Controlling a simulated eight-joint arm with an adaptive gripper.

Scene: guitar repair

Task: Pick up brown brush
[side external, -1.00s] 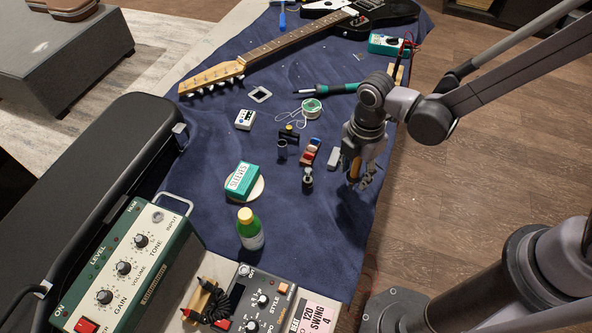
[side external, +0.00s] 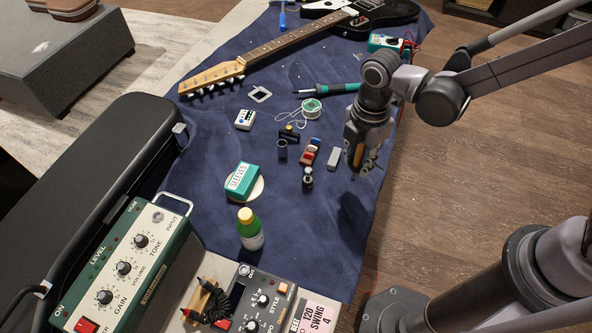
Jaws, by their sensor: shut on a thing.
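My gripper (side external: 361,166) hangs over the right edge part of the blue cloth, pointing down, above a dark shadow. It is shut on a narrow orange-brown piece (side external: 358,157) that shows between its fingers; this looks like the brown brush. A small dark tip shows just below the fingers. The fingers hide most of the held thing, so its full shape and its bristles cannot be made out.
A grey block (side external: 333,158), a red and blue item (side external: 311,151) and a small dark bottle (side external: 307,179) stand left of my gripper. A soldering iron (side external: 335,88) lies behind it. A green bottle (side external: 250,230) stands nearer. The cloth (side external: 320,250) in front is clear.

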